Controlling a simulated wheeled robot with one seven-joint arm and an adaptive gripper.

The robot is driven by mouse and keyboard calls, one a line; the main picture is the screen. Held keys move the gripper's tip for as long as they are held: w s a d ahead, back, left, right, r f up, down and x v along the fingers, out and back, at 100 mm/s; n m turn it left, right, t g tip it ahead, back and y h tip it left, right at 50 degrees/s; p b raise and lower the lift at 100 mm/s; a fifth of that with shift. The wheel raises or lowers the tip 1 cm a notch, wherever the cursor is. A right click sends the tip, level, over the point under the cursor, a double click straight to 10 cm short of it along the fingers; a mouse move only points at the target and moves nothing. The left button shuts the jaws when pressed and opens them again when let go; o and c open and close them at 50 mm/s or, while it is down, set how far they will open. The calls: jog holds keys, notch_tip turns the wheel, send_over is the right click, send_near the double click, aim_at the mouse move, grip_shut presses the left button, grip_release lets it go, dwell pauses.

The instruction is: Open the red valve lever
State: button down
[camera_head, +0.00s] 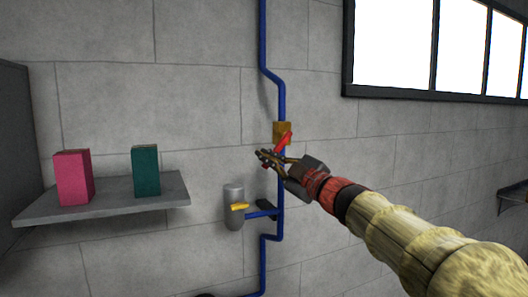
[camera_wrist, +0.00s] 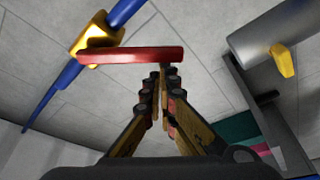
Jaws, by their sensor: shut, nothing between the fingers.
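The red valve lever (camera_head: 284,139) sits on a brass valve body (camera_head: 281,129) on the blue wall pipe. In the wrist view the red lever (camera_wrist: 131,54) runs across the top of the picture from the brass valve body (camera_wrist: 97,36). My gripper (camera_head: 261,156) is just below the lever in the head view. In the wrist view my gripper (camera_wrist: 160,75) is shut and empty, its fingertips close to the lever's free end. I cannot tell whether they touch it.
A grey cylinder (camera_head: 234,211) with a yellow handle (camera_head: 239,206) is on a side branch below. A grey shelf (camera_head: 120,204) at left carries a pink box (camera_head: 74,178) and a green box (camera_head: 146,170). Blue pipe (camera_head: 282,100) runs along the wall.

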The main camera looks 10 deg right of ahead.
jog(key=d+f+n+g, duration=0.3)
jog(key=d+n, duration=0.1)
jog(key=n, duration=0.4)
jog(key=shift+w+d+f+p, duration=0.35)
jog(key=shift+w+d+p, duration=0.05)
jog(key=shift+w, duration=0.05)
dwell(0.4)
